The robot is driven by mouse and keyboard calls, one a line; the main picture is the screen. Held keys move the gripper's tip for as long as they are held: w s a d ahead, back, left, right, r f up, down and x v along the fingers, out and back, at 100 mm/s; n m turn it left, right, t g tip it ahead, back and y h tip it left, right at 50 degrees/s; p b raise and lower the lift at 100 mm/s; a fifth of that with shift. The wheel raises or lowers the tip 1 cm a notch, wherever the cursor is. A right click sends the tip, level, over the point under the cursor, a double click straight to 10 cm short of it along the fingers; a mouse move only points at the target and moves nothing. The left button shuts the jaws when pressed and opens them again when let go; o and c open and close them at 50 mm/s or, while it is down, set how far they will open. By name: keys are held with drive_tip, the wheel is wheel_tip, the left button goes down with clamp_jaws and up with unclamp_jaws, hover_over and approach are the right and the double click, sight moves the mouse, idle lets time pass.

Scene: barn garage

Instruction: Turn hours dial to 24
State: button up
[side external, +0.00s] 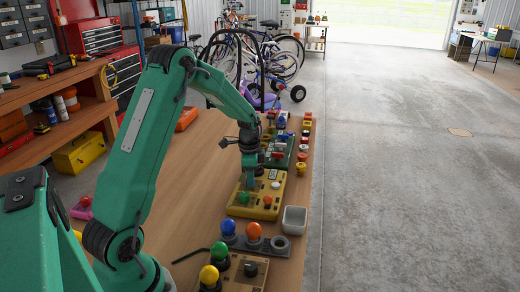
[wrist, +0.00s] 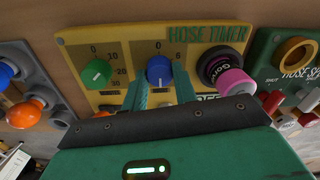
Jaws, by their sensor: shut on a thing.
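The yellow hose timer panel (wrist: 120,42) carries a green dial (wrist: 97,72) on the left, marked 0, 10, 20, 30, and a blue dial (wrist: 160,70) in the middle, with 0 above it and 6 at its upper right. The blue dial's pale mark seems to point up, near the 0. My gripper (wrist: 161,90) is shut on the blue dial, one teal finger on each side; they hide its lower scale. In the side external view my gripper (side external: 250,184) reaches down onto the yellow panel (side external: 269,189); the blue dial is hard to make out there.
A black knob (wrist: 211,62) and a pink knob (wrist: 236,82) sit right of the blue dial. A green panel (wrist: 267,45) stands further right. A grey panel with an orange knob (wrist: 22,115) lies left.

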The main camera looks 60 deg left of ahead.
drive_tip(key=shift+w+d+r, duration=0.1)
drive_tip(key=shift+d, duration=0.05)
drive_tip(key=o, duration=1)
drive_tip(key=shift+s+r, duration=0.2)
drive_tip(key=shift+r, duration=3.65)
